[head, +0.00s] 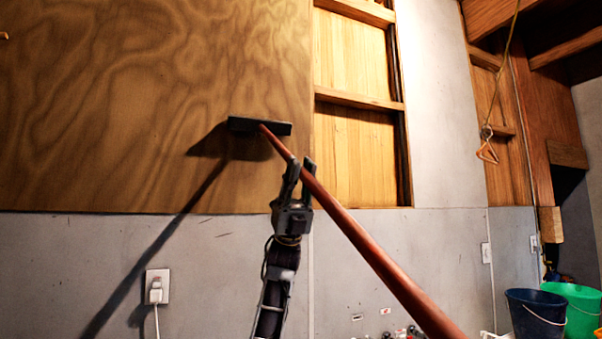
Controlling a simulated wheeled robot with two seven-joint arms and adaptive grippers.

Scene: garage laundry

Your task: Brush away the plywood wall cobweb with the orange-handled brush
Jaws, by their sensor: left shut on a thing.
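The brush has a long orange-brown handle (365,243) and a dark, flat head (262,126). Its head is up in front of the plywood wall (120,100), near the panel's lower right; whether it touches the wood I cannot tell. My left gripper (299,172) is shut on the handle a little below the head. The handle slants down to the right and leaves the picture at the bottom. I cannot make out a cobweb on the plywood. My right gripper is not in view.
A wooden shelf frame (360,102) stands right of the panel. A socket with a white plug (155,288) is on the grey wall below. A dark blue bucket (535,315) and a green bucket (577,305) stand at the lower right. An orange hanger (487,150) hangs from a cord.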

